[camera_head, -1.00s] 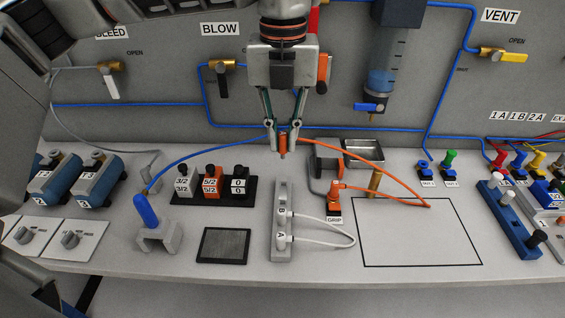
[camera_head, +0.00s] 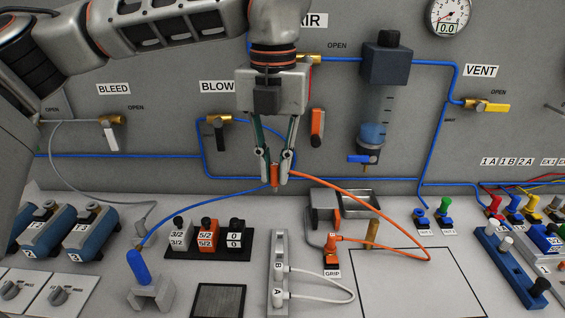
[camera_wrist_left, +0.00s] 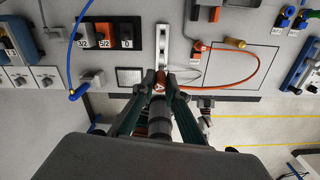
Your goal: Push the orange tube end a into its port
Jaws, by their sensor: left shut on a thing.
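My left gripper (camera_head: 276,178) is shut on one end of the orange tube (camera_head: 392,248), well above the bench. The held orange end (camera_head: 274,172) points down between the fingertips, and the wrist view shows it between the fingers too (camera_wrist_left: 160,82). The tube arcs right and loops back to an orange fitting (camera_head: 331,246) at the block labelled GRIP (camera_head: 332,272). Lower in the head picture is a grey strip (camera_head: 280,246) with fittings marked A and B, joined by a white tube (camera_head: 345,283). I cannot tell which port belongs to the held end.
Valve blocks (camera_head: 207,239) on a black base stand left of the strip. A blue tube end (camera_head: 138,266) rests in a grey holder (camera_head: 150,294). A metal tray (camera_head: 355,200) sits behind GRIP.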

